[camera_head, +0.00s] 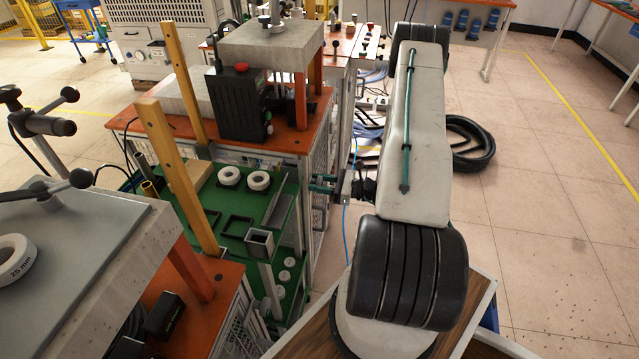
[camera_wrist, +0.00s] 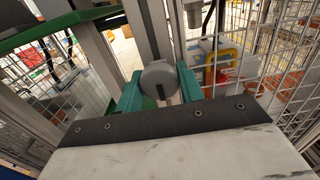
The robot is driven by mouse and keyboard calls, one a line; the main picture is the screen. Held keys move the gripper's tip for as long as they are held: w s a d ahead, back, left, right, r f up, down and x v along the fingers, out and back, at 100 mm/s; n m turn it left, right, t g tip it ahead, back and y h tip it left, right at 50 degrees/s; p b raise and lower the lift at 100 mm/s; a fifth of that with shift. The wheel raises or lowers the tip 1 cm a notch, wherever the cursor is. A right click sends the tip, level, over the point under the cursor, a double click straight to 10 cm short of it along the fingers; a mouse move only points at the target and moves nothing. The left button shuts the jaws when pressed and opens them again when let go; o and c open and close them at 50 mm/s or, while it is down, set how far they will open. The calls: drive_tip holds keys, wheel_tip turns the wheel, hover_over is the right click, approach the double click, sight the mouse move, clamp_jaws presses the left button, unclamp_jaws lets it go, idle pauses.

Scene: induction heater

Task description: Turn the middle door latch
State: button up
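The door latch shows in the wrist view as a round grey knob (camera_wrist: 160,78) on a grey upright post. My gripper (camera_wrist: 160,88) has its two teal fingers on either side of this knob, left and right. I see no clear gap between fingers and knob, but cannot tell whether they press on it. In the head view my gripper (camera_head: 321,184) points left at the side of the workstation with the green shelf, its fingers somewhat apart. The latch is too small or hidden to make out there.
Wire mesh panels flank the post, one at right (camera_wrist: 250,85). The green shelf (camera_head: 232,205) holds white rings and metal pieces. Open tiled floor (camera_head: 555,190) is at the right.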

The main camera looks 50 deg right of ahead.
drive_tip(key=shift+c, duration=0.9)
drive_tip(key=shift+n, duration=0.3)
drive_tip(key=n, duration=0.8)
drive_tip(key=shift+n, duration=0.4)
drive_tip(key=n, duration=0.4)
drive_tip(key=shift+d+n, duration=0.1)
drive_tip(key=shift+n, duration=2.1)
